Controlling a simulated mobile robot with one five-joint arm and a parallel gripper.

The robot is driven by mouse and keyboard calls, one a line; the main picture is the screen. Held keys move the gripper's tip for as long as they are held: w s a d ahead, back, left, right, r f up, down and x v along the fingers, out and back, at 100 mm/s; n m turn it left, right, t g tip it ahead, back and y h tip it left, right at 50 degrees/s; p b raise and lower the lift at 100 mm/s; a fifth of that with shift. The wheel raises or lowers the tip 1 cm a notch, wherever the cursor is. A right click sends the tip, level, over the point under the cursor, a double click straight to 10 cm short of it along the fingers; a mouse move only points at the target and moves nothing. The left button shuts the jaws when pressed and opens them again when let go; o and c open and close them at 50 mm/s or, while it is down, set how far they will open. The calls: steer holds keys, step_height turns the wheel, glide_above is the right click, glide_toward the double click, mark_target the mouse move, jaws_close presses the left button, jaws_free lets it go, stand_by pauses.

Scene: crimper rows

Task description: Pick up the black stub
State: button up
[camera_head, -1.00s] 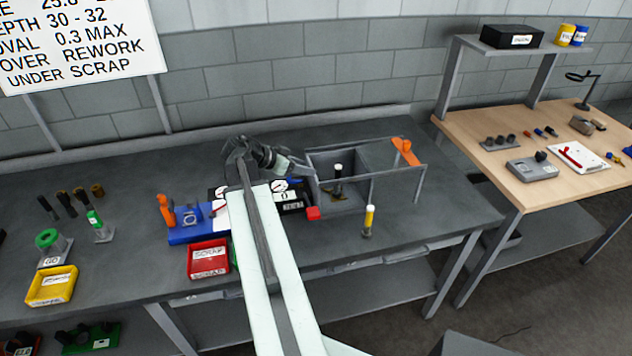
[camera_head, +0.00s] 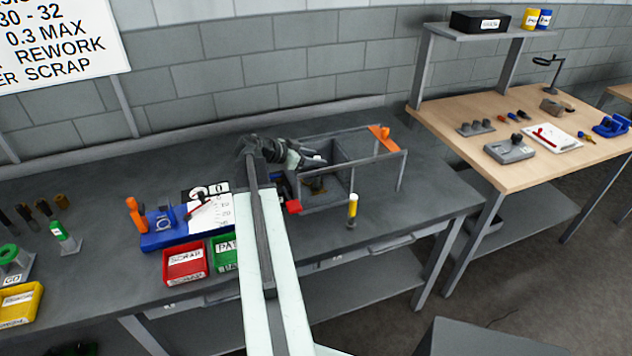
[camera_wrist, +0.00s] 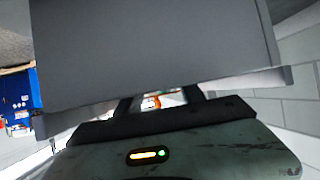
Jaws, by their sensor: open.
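My gripper (camera_head: 316,160) is open at the near-left side of the grey open-topped frame box (camera_head: 375,163), over its left compartment. A dark stub with a pale top stood in that compartment earlier; now my gripper covers its upper part, and only something dark with a brownish patch (camera_head: 317,187) shows below. In the wrist view my jaws (camera_wrist: 160,98) are partly hidden behind a large grey panel (camera_wrist: 150,50). A little orange and white shows between them, and no stub can be made out there. Several dark stubs (camera_head: 25,214) also stand at the far left of the bench.
Red (camera_head: 186,262) and green bins stand left of my arm. Bench right of the box is clear.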

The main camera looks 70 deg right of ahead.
steer(key=shift+x, duration=0.8)
steer(key=shift+w+a, duration=0.1)
jaws_close()
stand_by(0.6)
